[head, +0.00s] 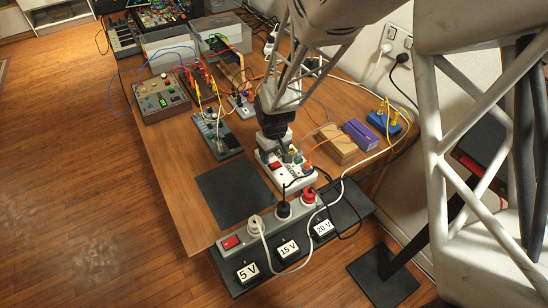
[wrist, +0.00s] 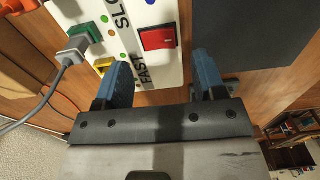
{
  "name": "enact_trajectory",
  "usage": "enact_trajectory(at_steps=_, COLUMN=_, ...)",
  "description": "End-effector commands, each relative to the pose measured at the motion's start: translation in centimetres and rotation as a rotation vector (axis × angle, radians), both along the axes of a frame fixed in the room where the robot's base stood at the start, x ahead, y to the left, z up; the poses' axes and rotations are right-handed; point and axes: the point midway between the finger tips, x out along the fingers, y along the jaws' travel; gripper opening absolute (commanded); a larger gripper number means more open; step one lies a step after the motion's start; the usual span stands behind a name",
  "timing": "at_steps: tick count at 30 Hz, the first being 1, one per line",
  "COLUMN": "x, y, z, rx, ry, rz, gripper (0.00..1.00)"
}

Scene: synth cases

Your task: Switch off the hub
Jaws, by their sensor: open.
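A white hub (head: 296,184) with coloured plugs and a red switch (head: 275,165) stands on the wooden table. In the wrist view the hub (wrist: 110,17) bears the words "SLOW" and "FAST", and its red rocker switch (wrist: 158,38) has a small white mark. I cannot tell which side of the rocker is pressed. My gripper (wrist: 163,68) is open and empty, its two blue fingers apart, with the switch showing between and beyond the tips. In the head view my gripper (head: 274,139) is at the hub's far end; its fingertips are mostly hidden.
A grey power strip (head: 267,229) with another red switch (head: 230,242) and several plugs lies at the front edge, above 5 V, 15 V and 20 V labels. A dark mat (head: 234,195) lies left. Cables cross the right side.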

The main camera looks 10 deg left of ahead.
Motion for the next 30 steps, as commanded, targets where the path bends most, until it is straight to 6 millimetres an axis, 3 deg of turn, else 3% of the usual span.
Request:
enact_trajectory(at_steps=6, x=0.1, y=0.0, z=2.9, rx=0.001, ry=-0.002, rz=0.000, gripper=0.64)
enact_trajectory(at_steps=12, x=0.0, y=0.0, z=4.4, rx=0.000, ry=0.000, rz=0.000, gripper=0.64)
enact_trajectory(at_steps=30, x=0.0, y=0.0, z=4.7, rx=0.000, ry=0.000, rz=0.000, gripper=0.64)
